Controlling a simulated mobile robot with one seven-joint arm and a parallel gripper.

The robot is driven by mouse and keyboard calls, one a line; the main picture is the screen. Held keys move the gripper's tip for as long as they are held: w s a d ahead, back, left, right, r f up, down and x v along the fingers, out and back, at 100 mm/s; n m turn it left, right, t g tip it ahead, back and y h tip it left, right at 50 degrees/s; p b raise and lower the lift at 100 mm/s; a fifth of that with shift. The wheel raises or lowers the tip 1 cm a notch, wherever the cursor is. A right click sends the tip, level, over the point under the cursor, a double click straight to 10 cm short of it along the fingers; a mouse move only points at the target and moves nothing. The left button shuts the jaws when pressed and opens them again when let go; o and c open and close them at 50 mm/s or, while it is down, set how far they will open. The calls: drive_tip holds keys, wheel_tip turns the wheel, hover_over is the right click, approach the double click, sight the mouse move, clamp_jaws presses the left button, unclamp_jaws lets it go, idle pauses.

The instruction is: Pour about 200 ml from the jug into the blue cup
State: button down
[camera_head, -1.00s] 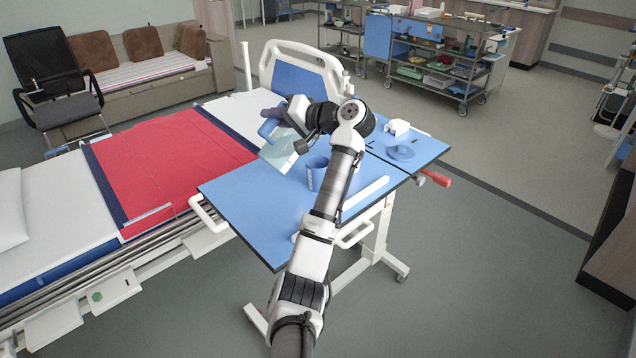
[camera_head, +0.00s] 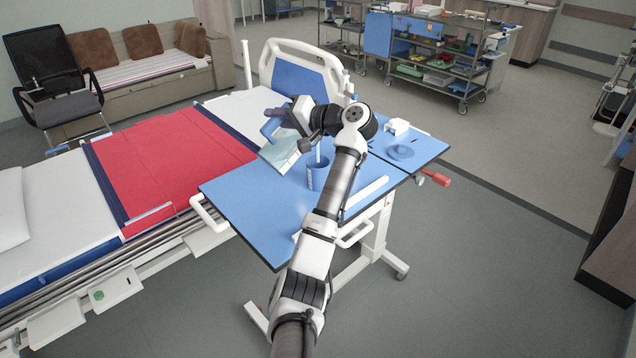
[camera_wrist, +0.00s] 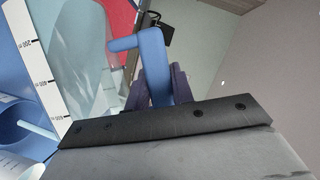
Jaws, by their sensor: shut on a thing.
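The clear jug (camera_head: 283,152) with a blue handle (camera_head: 270,128) is tilted in the air over the blue bed table (camera_head: 245,205). My gripper (camera_head: 290,117) is shut on the handle, which also shows between the fingers in the wrist view (camera_wrist: 155,65). The blue cup (camera_head: 317,178) stands upright on the table, just right of the jug. A pale, thin stream (camera_head: 318,152) runs down into the cup. The wrist view shows the jug's scale strip (camera_wrist: 45,70), the cup (camera_wrist: 18,125) and the pale stream (camera_wrist: 38,130). The liquid level in the cup cannot be read.
A blue round lid-like disc (camera_head: 400,152) and a small white object (camera_head: 397,127) lie on the table's right part. The bed with a red cover (camera_head: 170,160) is at left. The table's front left is clear. A loaded trolley (camera_head: 435,65) stands behind.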

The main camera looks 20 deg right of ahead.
drive_tip(key=shift+d, duration=0.15)
idle(0.4)
drive_tip(key=shift+d, duration=0.1)
drive_tip(key=shift+d+m, duration=0.1)
drive_tip(key=shift+m, duration=0.2)
idle(1.1)
drive_tip(key=shift+w+d, duration=0.15)
idle(1.6)
drive_tip(key=shift+d+f+m+y, duration=0.1)
drive_tip(key=shift+d+m+y, duration=0.15)
drive_tip(key=shift+m+y, duration=0.05)
idle(0.4)
